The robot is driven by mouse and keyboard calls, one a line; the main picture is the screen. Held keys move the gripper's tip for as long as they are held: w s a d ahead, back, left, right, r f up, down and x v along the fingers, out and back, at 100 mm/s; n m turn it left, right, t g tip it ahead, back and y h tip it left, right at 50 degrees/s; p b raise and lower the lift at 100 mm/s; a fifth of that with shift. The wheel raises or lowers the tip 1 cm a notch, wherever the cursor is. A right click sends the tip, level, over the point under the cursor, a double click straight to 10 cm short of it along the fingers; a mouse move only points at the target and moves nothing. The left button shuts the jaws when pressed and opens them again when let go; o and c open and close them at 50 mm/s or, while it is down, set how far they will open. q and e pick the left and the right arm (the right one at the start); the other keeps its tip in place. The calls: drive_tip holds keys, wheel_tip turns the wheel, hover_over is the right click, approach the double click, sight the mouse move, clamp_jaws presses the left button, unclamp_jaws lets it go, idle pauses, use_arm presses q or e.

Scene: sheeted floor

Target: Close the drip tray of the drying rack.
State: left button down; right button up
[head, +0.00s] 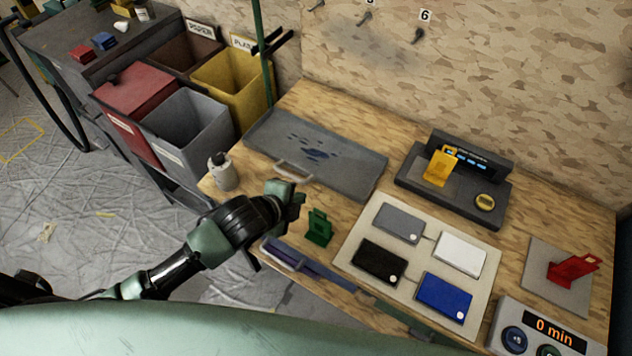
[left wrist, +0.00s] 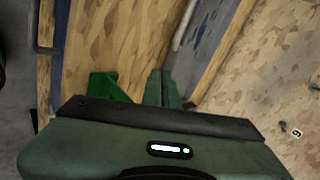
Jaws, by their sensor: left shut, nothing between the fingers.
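A flat grey tray (head: 345,172) with blue drops and a small puddle lies on the wooden worktop, and I take it for the drip tray. Its pale bar handle (head: 292,171) is on the front edge. In the left wrist view the tray (left wrist: 207,40) is at the top, right of centre. My left gripper (head: 299,198) is shut and empty, just in front of the tray and right of the handle; contact cannot be told. Its fingers (left wrist: 162,88) also show in the left wrist view. My right gripper is in neither view.
A green stand (head: 319,228) is close to the right of my left gripper. A board with coloured cards (head: 345,262) and a dark device (head: 410,185) lie to the right. Bins (head: 226,85) stand beyond the left edge.

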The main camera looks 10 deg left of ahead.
use_arm(q)
drive_tip(key=w+m, duration=0.2)
approach(322, 182)
drive_tip(key=p+x, duration=0.1)
drive_tip(key=x, duration=0.3)
drive_tip(key=shift+w+f, duration=0.15)
drive_tip(key=shift+f, duration=0.2)
drive_tip(key=shift+w+d+f, duration=0.15)
drive_tip(key=shift+w+f, duration=0.3)
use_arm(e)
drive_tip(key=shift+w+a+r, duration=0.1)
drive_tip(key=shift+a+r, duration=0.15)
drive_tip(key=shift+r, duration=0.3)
